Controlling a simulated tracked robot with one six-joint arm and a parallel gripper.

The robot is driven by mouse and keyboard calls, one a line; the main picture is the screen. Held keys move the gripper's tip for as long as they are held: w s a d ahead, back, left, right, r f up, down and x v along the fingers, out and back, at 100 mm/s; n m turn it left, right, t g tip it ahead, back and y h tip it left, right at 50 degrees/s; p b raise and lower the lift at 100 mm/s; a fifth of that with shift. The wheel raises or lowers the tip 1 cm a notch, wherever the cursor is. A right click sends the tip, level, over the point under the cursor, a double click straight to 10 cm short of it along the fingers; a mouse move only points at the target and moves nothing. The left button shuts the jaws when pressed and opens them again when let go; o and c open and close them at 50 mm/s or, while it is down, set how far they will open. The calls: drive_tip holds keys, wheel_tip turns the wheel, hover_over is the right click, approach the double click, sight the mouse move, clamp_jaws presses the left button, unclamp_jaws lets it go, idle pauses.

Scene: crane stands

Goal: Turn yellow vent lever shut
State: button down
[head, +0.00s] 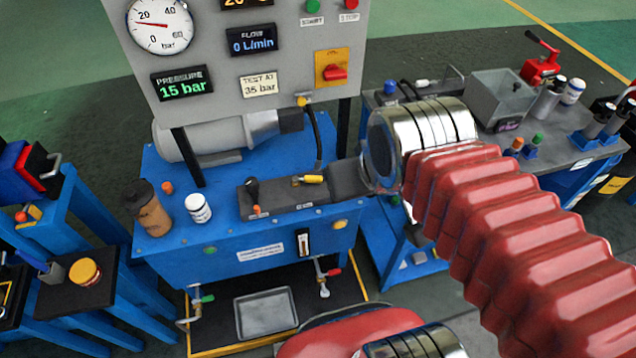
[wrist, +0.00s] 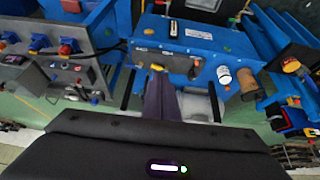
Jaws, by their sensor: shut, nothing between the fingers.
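The yellow vent lever (head: 313,179) is on the dark valve block on top of the blue bench. Its yellow handle lies to the right of a brass hub, roughly along the block. My gripper (head: 335,180) is at the right end of the lever, close beside it; contact cannot be told. In the wrist view my dark gripper fingers (wrist: 160,80) are together with nothing between them. A small yellow part (wrist: 157,67) shows just beyond their tips there, probably the lever.
A black-handled valve (head: 252,190) stands left on the same block. A white bottle (head: 199,208) and brown bottle (head: 149,210) stand further left. The gauge panel (head: 240,55) rises behind, with a black hose (head: 317,135) hanging near the lever.

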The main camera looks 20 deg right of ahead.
sight(307, 180)
drive_tip(key=w+d+f+n+t+h, duration=0.1)
drive_tip(key=w+d+f+n, duration=0.3)
drive_tip(key=w, duration=0.4)
drive_tip(key=w+d+f+n+t+h, duration=0.1)
drive_tip(key=w+d+f+n+h, duration=0.1)
drive_tip(key=w+d+f, duration=0.4)
drive_tip(key=w+a+f+n+y, duration=0.2)
drive_tip(key=a+f+n+y, duration=0.1)
drive_tip(key=f, duration=0.4)
drive_tip(key=w+a+f+n+y, duration=0.2)
drive_tip(key=a+f+n, duration=0.2)
drive_tip(key=f, duration=0.4)
drive_tip(key=shift+w+a+g+y, duration=0.2)
drive_tip(key=shift+a+g+y, duration=0.2)
drive_tip(key=shift+a, duration=0.3)
drive_tip(key=shift+f, duration=0.1)
drive_tip(key=x, duration=0.3)
drive_tip(key=w+x, duration=0.1)
drive_tip(key=x, duration=0.3)
drive_tip(key=w+d+r+x, duration=0.1)
drive_tip(key=x, duration=0.3)
drive_tip(key=shift+w, duration=0.1)
drive_tip(key=shift+w+d, duration=0.25)
drive_tip(key=shift+w, duration=0.35)
